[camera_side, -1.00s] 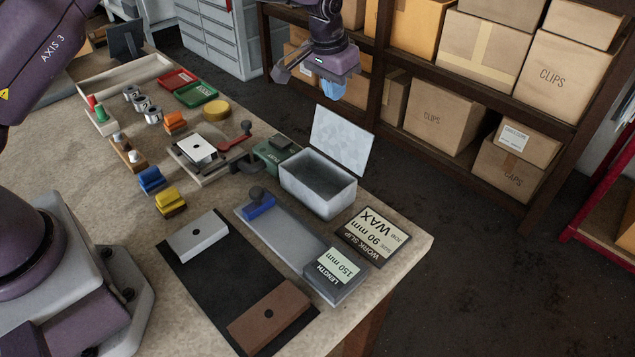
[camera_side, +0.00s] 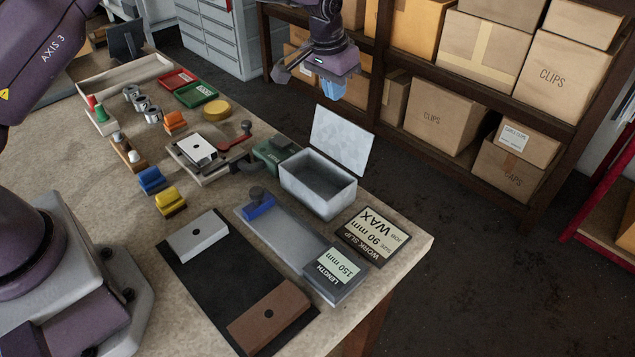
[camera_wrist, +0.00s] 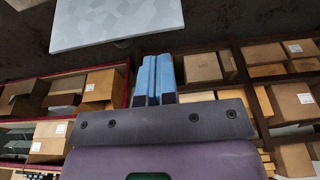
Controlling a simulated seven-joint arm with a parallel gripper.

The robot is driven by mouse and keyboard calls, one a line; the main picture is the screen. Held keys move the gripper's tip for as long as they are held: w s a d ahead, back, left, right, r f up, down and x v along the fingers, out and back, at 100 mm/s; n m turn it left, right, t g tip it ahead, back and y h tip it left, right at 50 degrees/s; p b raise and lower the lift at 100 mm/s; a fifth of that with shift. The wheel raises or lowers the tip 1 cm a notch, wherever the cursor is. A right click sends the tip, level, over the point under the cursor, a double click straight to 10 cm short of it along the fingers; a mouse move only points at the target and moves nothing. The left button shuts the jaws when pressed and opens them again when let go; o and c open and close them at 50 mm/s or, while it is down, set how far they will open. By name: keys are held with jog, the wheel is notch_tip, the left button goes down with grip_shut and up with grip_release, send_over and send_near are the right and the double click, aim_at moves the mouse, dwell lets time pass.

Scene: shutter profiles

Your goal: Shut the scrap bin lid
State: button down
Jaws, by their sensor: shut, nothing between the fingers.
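The scrap bin (camera_side: 318,190) is a grey metal box near the far edge of the bench in the side view. Its lid (camera_side: 339,141) stands open and upright, leaning slightly back from the rear rim. The bin looks empty inside. My gripper (camera_side: 331,92) hangs above and behind the lid, beyond the bench edge, with its blue fingers together and apart from the lid. In the wrist view, the blue fingers (camera_wrist: 153,80) are side by side with nothing between them, and the lid (camera_wrist: 115,20) shows at the top left.
A green device (camera_side: 270,153) stands left of the bin. The work slip sign (camera_side: 373,236) lies right of it, and a grey plate with a blue-handled part (camera_side: 259,203) lies in front. Shelves of boxes (camera_side: 440,110) stand behind; the floor between is clear.

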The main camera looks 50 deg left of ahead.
jog(key=shift+f, duration=0.15)
jog(key=shift+s+f, duration=1.35)
jog(key=shift+s, duration=2.7)
notch_tip(320, 180, up, 8)
